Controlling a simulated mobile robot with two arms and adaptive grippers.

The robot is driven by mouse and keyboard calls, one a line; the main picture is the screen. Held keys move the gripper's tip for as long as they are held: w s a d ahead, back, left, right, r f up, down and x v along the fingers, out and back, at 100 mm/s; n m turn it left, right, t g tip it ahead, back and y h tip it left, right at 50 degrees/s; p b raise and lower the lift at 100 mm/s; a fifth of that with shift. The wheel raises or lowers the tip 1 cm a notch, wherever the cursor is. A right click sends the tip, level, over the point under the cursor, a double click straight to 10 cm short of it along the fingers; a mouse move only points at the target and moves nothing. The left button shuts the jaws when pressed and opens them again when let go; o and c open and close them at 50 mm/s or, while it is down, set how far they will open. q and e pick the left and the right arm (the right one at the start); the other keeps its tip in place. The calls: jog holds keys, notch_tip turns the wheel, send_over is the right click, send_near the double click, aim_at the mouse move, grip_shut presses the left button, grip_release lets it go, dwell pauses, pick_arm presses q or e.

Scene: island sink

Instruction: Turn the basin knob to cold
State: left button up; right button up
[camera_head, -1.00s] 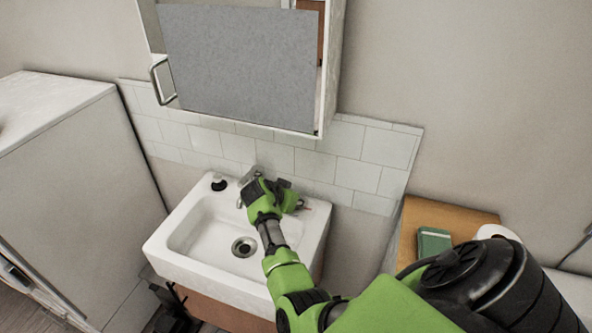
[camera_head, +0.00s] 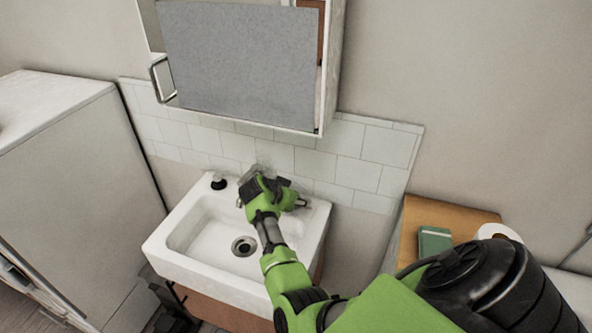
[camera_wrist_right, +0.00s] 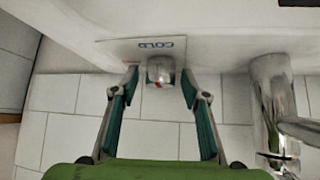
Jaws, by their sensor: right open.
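The basin knob (camera_wrist_right: 160,70) is a small metal knob with a red mark on its face. It stands in front of a label (camera_wrist_right: 125,48) reading "COLD", which appears upside down in the wrist view. My right gripper (camera_wrist_right: 160,77) is open, with one finger on each side of the knob and small gaps between. In the head view my right gripper (camera_head: 300,202) is over the right back part of the white sink (camera_head: 172,262), and the knob is hidden or too small to tell. My left gripper is not in view.
A chrome faucet (camera_wrist_right: 268,105) stands beside the knob, close to my gripper; it is partly hidden in the head view. A mirrored cabinet (camera_head: 240,65) hangs above. A wooden stand (camera_head: 470,218) with a green box (camera_head: 434,241) is on the right.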

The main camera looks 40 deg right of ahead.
jog(key=v, duration=0.7)
jog(key=shift+a+r, duration=0.1)
jog(key=shift+a, duration=0.05)
dwell(0.3)
